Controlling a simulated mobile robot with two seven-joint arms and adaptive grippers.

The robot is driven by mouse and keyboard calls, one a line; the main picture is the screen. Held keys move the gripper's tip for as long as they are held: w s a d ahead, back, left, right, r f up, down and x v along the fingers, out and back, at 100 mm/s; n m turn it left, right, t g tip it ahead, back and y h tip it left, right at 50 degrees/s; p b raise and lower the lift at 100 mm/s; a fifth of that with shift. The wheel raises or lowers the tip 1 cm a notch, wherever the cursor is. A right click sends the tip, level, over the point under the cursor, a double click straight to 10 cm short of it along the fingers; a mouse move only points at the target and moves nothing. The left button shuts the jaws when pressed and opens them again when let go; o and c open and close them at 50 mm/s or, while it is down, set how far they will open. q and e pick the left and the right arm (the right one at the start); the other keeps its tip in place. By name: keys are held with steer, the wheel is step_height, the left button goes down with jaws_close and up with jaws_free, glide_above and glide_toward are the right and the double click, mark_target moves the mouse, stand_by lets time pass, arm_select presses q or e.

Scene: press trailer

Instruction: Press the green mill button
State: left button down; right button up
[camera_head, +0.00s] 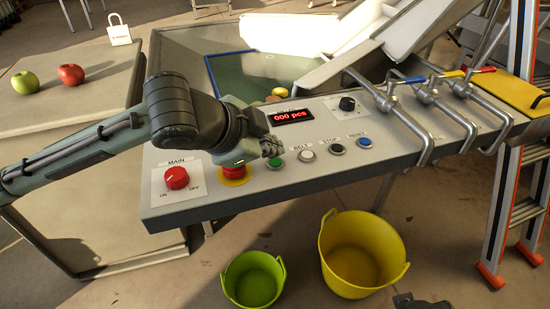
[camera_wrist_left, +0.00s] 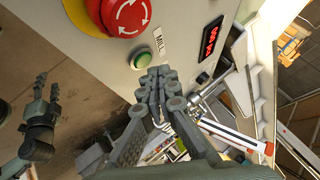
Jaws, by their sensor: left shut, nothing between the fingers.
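The green mill button (camera_head: 275,163) sits on the grey control panel, just right of the red emergency stop (camera_head: 232,173). In the left wrist view, the green button (camera_wrist_left: 142,60) shows beside a MILL label. My left gripper (camera_head: 271,147) is shut and empty, its fingertips close to the button. In the left wrist view, the shut fingertips (camera_wrist_left: 155,88) are just below the button; I cannot tell if they touch it. My right gripper shows in the left wrist view (camera_wrist_left: 45,95), away from the panel, its fingers apart.
The red MAIN knob (camera_head: 177,177) is left of the emergency stop. The white BELT (camera_head: 307,156), black STOP (camera_head: 338,149) and blue RESET (camera_head: 364,142) buttons lie right of the green one. The display (camera_head: 290,116) reads 000 pcs. Metal pipes (camera_head: 410,115) stand at the panel's right.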

mark_target(272, 164)
arm_select(q)
steer(key=shift+r+p, duration=1.3)
steer(key=shift+r, duration=1.2)
